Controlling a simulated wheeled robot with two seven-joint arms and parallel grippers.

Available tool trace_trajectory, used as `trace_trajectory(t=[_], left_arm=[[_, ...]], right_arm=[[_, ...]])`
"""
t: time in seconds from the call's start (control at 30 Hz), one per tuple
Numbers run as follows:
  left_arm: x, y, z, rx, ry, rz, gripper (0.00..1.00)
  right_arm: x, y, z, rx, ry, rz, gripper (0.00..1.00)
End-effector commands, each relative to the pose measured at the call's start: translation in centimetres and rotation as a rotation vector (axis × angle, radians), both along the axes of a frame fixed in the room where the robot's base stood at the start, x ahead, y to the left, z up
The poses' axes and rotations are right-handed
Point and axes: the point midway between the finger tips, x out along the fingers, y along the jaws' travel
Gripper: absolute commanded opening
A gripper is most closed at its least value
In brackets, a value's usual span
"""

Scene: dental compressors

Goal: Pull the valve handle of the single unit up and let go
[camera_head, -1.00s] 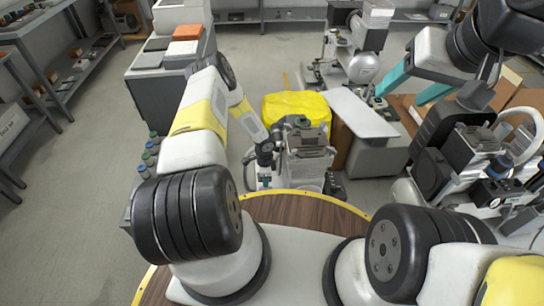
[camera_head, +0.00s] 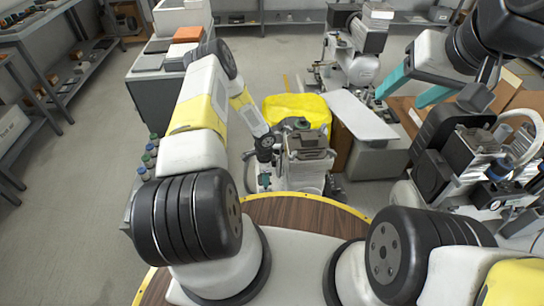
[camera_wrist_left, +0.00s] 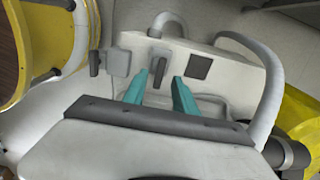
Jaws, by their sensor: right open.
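The single unit (camera_head: 308,170) stands just past my base in the head view, with a dark top. My left arm reaches down to its left side, and the left gripper (camera_head: 265,181) is small and partly hidden there. In the left wrist view the left gripper (camera_wrist_left: 159,80) has its two teal fingers apart. A grey valve handle (camera_wrist_left: 158,71) on the unit's pale panel shows between the fingertips; contact cannot be told. A second dark lever (camera_wrist_left: 95,63) sits to its left. My right gripper (camera_head: 412,86) is open and empty, high at the right.
A yellow cover (camera_head: 298,108) lies behind the unit, with a white-topped block (camera_head: 355,113) to its right. Other compressor equipment (camera_head: 470,150) crowds the right. A grey cabinet (camera_head: 155,95) stands at left. Floor is clear at far left.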

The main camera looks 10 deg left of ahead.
Motion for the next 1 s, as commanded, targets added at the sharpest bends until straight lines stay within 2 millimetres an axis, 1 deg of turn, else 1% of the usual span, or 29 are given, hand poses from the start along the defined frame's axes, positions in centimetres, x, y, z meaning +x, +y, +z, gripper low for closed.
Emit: trace_trajectory(t=[0.03,0.1,0.2,0.3,0.43,0.87,0.93,0.97,1.0], left_arm=[[0.1,0.1,1.1,0.001,-0.003,-0.001,0.34],[0.1,0.1,2.3,0.001,-0.002,0.0,0.34],[0.1,0.1,3.7,0.0,-0.001,0.0,0.34],[0.1,0.1,4.5,0.0,-0.001,0.0,0.34],[0.0,0.0,4.8,0.0,0.001,0.0,0.34],[0.0,0.0,4.9,0.001,-0.001,0.001,0.34],[0.4,0.2,5.7,0.006,-0.007,0.009,0.34],[0.7,0.4,6.4,0.011,-0.012,0.017,0.34],[1.1,0.7,7.5,0.018,-0.021,0.029,0.34]], right_arm=[[0.0,0.0,0.0,0.0,0.0,0.0,0.6],[0.0,0.0,0.0,0.0,0.0,0.0,0.6],[0.0,0.0,0.0,0.0,0.0,0.0,0.6],[0.0,0.0,0.0,0.0,0.0,0.0,0.6],[0.0,0.0,0.0,0.0,0.0,0.0,0.6],[0.0,0.0,0.0,0.0,0.0,0.0,0.6],[0.0,0.0,0.0,0.0,0.0,0.0,0.6],[0.0,0.0,0.0,0.0,0.0,0.0,0.6],[0.0,0.0,0.0,0.0,0.0,0.0,0.6]])
